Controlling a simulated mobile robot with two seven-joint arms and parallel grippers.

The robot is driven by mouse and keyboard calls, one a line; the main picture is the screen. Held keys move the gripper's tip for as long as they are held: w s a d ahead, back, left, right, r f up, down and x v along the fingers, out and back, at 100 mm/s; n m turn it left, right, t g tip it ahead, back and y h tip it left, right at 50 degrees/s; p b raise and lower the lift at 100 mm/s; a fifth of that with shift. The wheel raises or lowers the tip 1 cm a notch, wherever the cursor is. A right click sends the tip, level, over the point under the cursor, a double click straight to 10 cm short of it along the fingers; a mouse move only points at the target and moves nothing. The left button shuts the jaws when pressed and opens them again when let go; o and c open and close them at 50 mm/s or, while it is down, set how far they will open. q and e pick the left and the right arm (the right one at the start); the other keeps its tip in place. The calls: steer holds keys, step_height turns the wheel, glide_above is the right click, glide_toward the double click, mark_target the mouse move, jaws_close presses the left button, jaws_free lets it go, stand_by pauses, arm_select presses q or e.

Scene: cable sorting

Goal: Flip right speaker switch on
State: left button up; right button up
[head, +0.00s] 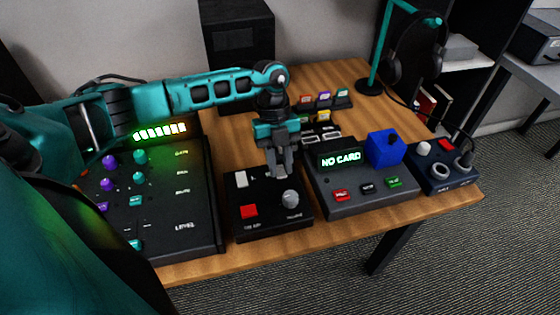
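A tall black box that looks like a speaker (238,45) stands at the back edge of the table; I cannot make out a switch on it. Which part is the right speaker switch I cannot tell. My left gripper (281,172) points down over the back of this box, just behind the knob. Its fingers look close together, with nothing seen between them. My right gripper is out of view.
A mixer panel (208,215) lies left, partly behind my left arm. Right are a "NO CARD" console (362,203) with a blue block (385,148), and a dark blue box (443,180). A teal headphone stand (377,55) rises behind. Bare wood (285,88) shows at the back.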

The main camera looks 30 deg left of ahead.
mark_target(279, 168)
arm_select(q)
jaws_close()
steer(key=p, duration=0.1)
steer(key=t+y+p, duration=0.1)
steer(key=p, duration=0.1)
steer(key=shift+s+d+r, duration=0.2)
steer(key=shift+s+r, duration=0.05)
steer(key=shift+f+t+y+p, duration=0.2)
steer(key=shift+t+y+p, duration=0.2)
steer(key=shift+t+y, duration=0.15)
steer(key=shift+o, duration=2.4)
jaws_free()
step_height(279, 168, up, 13)
steer(key=w+a, duration=0.1)
steer(key=shift+f, duration=0.15)
